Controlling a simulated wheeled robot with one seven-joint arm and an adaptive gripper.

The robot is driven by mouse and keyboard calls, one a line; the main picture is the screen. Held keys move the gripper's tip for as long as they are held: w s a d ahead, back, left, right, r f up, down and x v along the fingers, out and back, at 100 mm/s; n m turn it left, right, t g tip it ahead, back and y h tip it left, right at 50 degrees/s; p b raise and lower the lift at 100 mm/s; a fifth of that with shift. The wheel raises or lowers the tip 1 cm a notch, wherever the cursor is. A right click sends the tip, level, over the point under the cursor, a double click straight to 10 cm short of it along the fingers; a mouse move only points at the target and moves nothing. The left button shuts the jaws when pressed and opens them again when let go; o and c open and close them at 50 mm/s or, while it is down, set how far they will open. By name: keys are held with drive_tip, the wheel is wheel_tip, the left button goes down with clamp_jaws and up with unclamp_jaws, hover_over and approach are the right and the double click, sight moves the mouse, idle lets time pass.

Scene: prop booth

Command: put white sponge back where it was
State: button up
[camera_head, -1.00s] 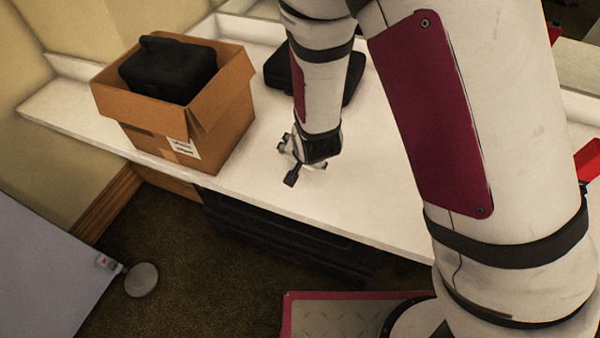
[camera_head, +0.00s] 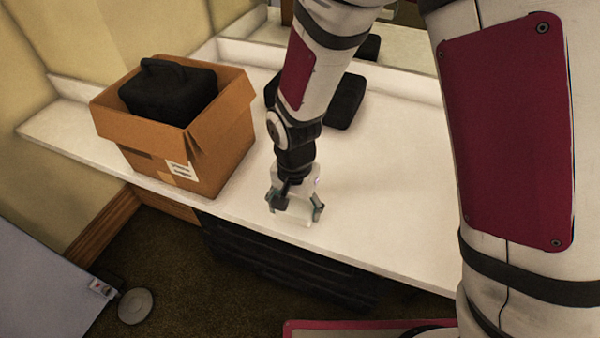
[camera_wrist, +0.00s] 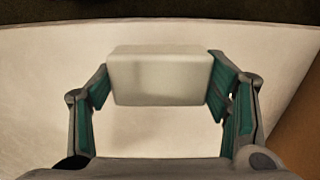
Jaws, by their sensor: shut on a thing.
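The white sponge (camera_wrist: 160,76) is a pale rounded block between the green-padded fingers of my gripper (camera_wrist: 160,88) in the wrist view. Both fingers press on its short ends. In the head view my gripper (camera_head: 296,212) points down at the front part of the white counter (camera_head: 385,215), right of the cardboard box. The sponge (camera_head: 292,220) shows only as a pale patch between the fingers there. I cannot tell whether it touches the counter.
An open cardboard box (camera_head: 215,148) holding a black case (camera_head: 170,95) stands left of my gripper. Another black case (camera_head: 345,102) lies behind my arm near the mirror. The counter's front edge is close to my gripper. The counter to the right is clear.

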drive_tip(key=w, duration=0.7)
drive_tip(key=shift+d+f, duration=0.3)
drive_tip(key=shift+f, duration=0.05)
drive_tip(key=shift+w+f, duration=0.1)
drive_tip(key=shift+f, duration=0.25)
wheel_tip(320, 180, down, 3)
drive_tip(key=shift+r, duration=0.1)
drive_tip(key=o, duration=1.2)
wheel_tip(320, 180, up, 12)
